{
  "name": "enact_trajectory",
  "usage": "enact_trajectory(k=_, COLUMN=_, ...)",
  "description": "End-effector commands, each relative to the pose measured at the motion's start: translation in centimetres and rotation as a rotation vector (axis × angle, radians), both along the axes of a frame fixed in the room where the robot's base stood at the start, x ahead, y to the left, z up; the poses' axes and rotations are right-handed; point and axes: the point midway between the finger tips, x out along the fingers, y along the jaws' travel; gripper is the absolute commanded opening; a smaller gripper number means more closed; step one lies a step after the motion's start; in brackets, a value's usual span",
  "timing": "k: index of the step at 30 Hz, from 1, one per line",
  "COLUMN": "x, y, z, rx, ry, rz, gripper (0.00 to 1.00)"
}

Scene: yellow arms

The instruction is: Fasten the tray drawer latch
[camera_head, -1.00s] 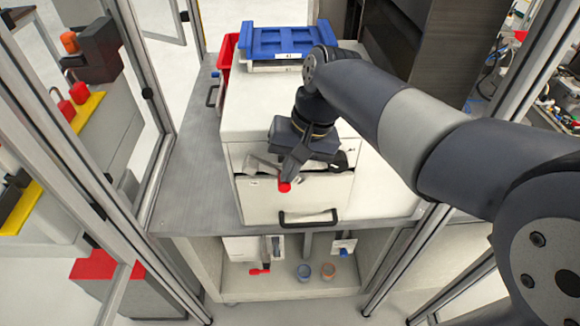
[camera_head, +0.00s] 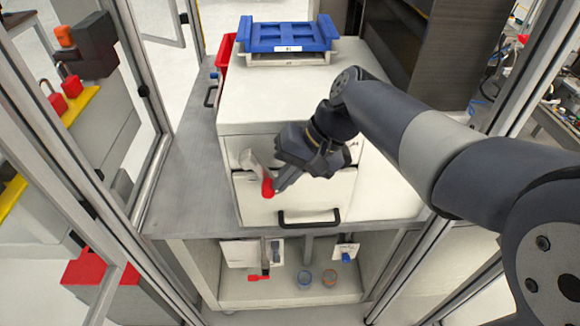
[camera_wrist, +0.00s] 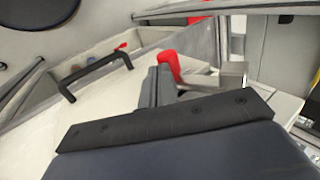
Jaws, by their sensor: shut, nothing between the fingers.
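The latch is a metal lever (camera_head: 252,162) with a red grip (camera_head: 268,187) on the left front of the white drawer cabinet (camera_head: 290,100). In the wrist view its red grip (camera_wrist: 169,66) stands just beyond my fingertips, with the metal part (camera_wrist: 232,76) to its right. My gripper (camera_head: 280,186) is shut and empty, angled down-left with its tips at the red grip's right side. Whether they touch cannot be told. The lower drawer front (camera_head: 258,205) has a black handle (camera_head: 309,219), also in the wrist view (camera_wrist: 97,74). My gripper hides part of the upper drawer front (camera_head: 236,147).
A blue tray (camera_head: 287,35) lies on the cabinet top, with a red bin (camera_head: 226,52) beside it. Small cups (camera_head: 305,279) and a red-handled item (camera_head: 258,277) are on the shelf below. Metal frame posts stand on both sides.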

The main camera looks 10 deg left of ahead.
Motion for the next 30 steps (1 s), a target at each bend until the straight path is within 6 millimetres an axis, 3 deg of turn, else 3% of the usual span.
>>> enact_trajectory(k=12, x=-0.4, y=1.5, z=-2.1, rx=-0.002, ry=0.002, rz=0.000, gripper=0.00)
enact_trajectory(k=30, x=-0.6, y=2.5, z=-2.7, rx=-0.002, ry=0.001, rz=0.000, gripper=0.00)
